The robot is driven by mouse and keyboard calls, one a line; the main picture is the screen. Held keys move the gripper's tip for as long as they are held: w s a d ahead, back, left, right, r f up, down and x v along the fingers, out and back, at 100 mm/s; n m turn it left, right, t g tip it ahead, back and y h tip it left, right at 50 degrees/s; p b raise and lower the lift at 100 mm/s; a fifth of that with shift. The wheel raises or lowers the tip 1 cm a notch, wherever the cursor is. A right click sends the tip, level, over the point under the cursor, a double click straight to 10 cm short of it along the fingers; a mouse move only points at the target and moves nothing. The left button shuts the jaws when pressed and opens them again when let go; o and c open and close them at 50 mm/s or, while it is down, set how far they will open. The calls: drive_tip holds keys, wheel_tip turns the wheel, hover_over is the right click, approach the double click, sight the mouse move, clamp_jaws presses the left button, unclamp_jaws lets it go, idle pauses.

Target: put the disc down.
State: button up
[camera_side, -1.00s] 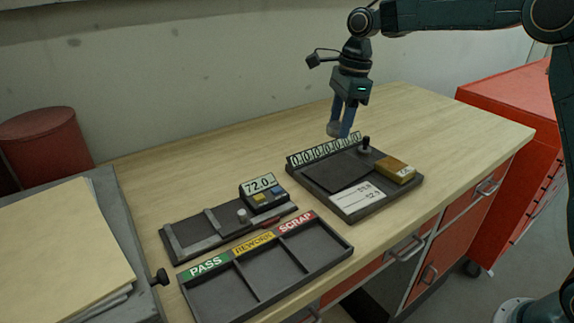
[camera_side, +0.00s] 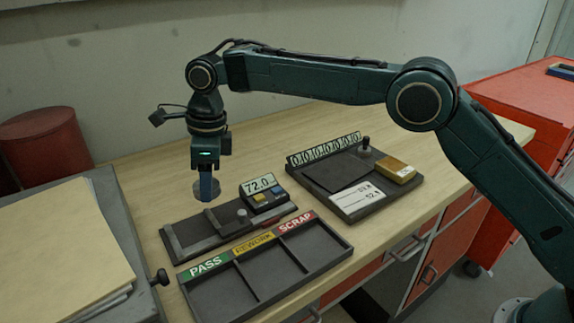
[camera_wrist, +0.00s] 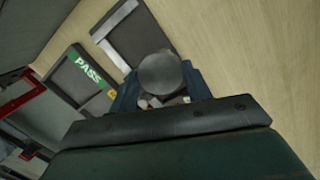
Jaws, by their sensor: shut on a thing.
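My gripper (camera_side: 206,190) is shut on a grey round disc (camera_side: 198,188) and holds it in the air above or just behind the gauge fixture (camera_side: 190,232). In the wrist view the disc (camera_wrist: 160,73) sits between the blue fingers, its flat face toward the camera. The fixture is a dark plate with grey rails and a display (camera_side: 258,184) reading 72.0. In front of it stands a sorting tray (camera_side: 262,283) with compartments labelled PASS, REWORK and SCRAP. The compartments look empty in the side view.
A dark board (camera_side: 335,174) with a row of digits, a yellow block (camera_side: 396,169) and a white card stands to the right. Folders (camera_side: 60,245) lie on a grey surface at left. A red drum (camera_side: 45,145) stands behind. The bench behind the fixture is bare.

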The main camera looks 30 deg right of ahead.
hover_over(192, 230)
drive_tip(key=shift+d+f, duration=0.2)
drive_tip(key=shift+f, duration=2.8)
drive_tip(key=shift+f, duration=0.1)
drive_tip(key=o, duration=1)
drive_tip(key=shift+f, duration=0.1)
drive_tip(key=shift+s+d+r, duration=0.1)
drive_tip(key=shift+d+r, duration=0.1)
drive_tip(key=shift+r, duration=1.1)
drive_tip(key=shift+s+d+r, duration=0.1)
drive_tip(key=shift+d+r, duration=0.05)
drive_tip(key=shift+r, duration=1.15)
drive_tip(key=shift+s+d+r, duration=0.1)
drive_tip(key=shift+d+r, duration=0.1)
drive_tip(key=shift+r, duration=1.1)
